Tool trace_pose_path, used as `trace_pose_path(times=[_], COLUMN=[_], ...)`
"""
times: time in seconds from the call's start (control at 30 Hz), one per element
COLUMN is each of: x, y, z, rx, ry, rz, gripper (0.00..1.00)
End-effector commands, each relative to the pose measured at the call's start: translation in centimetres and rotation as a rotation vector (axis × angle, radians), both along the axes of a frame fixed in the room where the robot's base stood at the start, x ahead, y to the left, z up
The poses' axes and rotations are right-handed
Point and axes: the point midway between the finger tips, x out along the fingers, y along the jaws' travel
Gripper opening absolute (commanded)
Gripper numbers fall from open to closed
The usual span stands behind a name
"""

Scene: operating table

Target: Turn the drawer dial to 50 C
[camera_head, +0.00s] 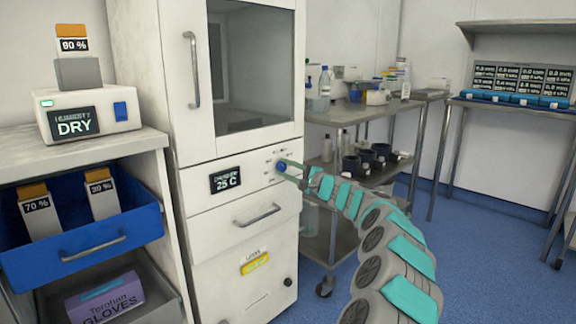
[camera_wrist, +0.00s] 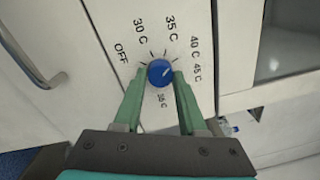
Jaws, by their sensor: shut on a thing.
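The blue drawer dial (camera_wrist: 160,73) is on the white cabinet's panel, ringed by printed marks that include OFF, 30 C, 35 C, 40 C and 45 C. A small label below it is too blurred to read surely. A light line on the dial points to the upper right in the wrist view. My gripper (camera_wrist: 160,78) has its green fingers on both sides of the dial, shut on it. In the head view the dial (camera_head: 281,166) shows at the tip of my gripper (camera_head: 288,169). The drawer display (camera_head: 227,180) reads 25 C.
A drawer handle (camera_head: 257,216) sits below the display, and a glass-doored cabinet (camera_head: 254,70) is above. An open blue drawer (camera_head: 80,262) with humidity blocks juts out at left. A steel cart (camera_head: 345,115) with bottles stands behind my arm.

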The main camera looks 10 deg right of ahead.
Motion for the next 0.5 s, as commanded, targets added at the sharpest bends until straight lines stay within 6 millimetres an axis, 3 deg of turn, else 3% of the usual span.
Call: trace_pose_path(times=[0.5], x=[-0.04], y=[-0.06], z=[0.48], rx=[0.398], ry=[0.288], rz=[-0.003], gripper=[0.00])
